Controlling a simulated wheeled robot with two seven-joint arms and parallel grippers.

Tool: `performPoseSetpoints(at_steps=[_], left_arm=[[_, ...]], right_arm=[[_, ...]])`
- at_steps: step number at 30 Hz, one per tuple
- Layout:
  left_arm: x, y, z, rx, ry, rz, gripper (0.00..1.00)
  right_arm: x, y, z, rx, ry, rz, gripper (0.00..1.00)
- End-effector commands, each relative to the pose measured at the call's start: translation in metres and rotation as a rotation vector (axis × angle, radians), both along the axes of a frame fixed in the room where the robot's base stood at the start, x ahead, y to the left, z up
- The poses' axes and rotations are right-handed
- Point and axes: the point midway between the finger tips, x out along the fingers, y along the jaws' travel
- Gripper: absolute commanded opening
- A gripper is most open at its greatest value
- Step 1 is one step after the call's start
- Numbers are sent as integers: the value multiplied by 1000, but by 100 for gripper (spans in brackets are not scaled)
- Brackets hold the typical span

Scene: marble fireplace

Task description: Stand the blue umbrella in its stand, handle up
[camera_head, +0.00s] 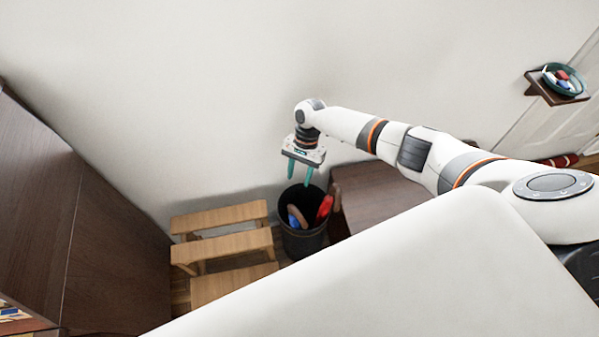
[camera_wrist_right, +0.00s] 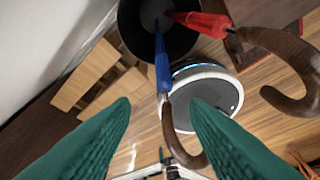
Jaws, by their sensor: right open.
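The blue umbrella (camera_wrist_right: 162,65) is in the black round stand (camera_wrist_right: 135,28), its brown hooked handle (camera_wrist_right: 184,155) up and outside the opening. In the head view, a little of its blue (camera_head: 297,216) shows inside the stand (camera_head: 303,242). My right gripper (camera_head: 299,181) is above the stand, teal fingers pointing down, open and empty. In the right wrist view, the blue umbrella's upper part lies between and beyond the spread fingertips (camera_wrist_right: 160,103); I see no contact. A red umbrella (camera_wrist_right: 203,23) with a brown hooked handle leans in the same stand. My left gripper is not in view.
A stepped wooden rack (camera_head: 222,248) stands left of the stand, and a dark brown piece of furniture (camera_head: 375,205) stands close on its right. A pale wall is behind. A tall dark cabinet (camera_head: 90,220) fills the left. A small wall shelf (camera_head: 540,90) holds a green bowl.

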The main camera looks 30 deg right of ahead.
Motion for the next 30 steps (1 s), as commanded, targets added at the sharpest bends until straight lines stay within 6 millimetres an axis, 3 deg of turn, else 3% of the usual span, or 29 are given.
performPoseSetpoints(at_steps=[5,18,24,30], left_arm=[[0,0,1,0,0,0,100],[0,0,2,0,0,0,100],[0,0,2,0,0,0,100],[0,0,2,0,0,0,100]], right_arm=[[4,-4,14,0,-1,0,42],[27,-31,93,-1,-3,-1,42],[30,-35,109,1,-1,1,42],[31,-36,111,0,0,0,42]])
